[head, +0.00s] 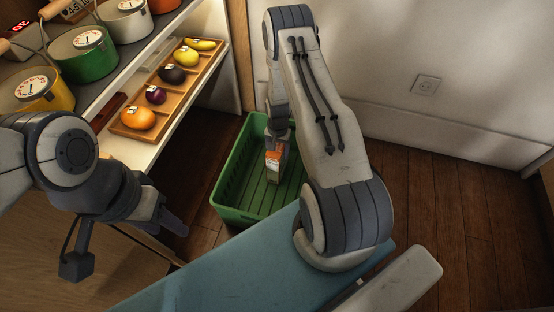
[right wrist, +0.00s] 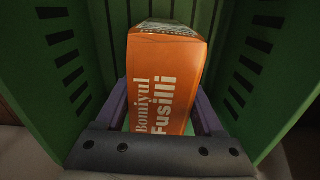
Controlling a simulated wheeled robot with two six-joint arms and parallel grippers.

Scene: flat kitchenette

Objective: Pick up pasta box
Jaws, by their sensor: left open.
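The pasta box (right wrist: 168,85) is orange with "Fusilli" lettering and fills the middle of the right wrist view. In the head view its orange and pale side (head: 273,166) shows inside the green crate (head: 226,212). My right gripper (right wrist: 165,100) has one finger along each side of the box, and both appear to touch it. In the head view my right forearm partly hides that gripper and the crate. Whether the box touches the crate floor cannot be told. My left gripper (head: 172,222) is open and empty, left of the crate.
A shelf at the left holds a wooden tray (head: 128,130) of fruit and vegetables. Several pots, including a green pot (head: 85,60), stand above it. The crate's slatted walls rise close around my right gripper. Wooden floor (head: 450,200) at the right is clear.

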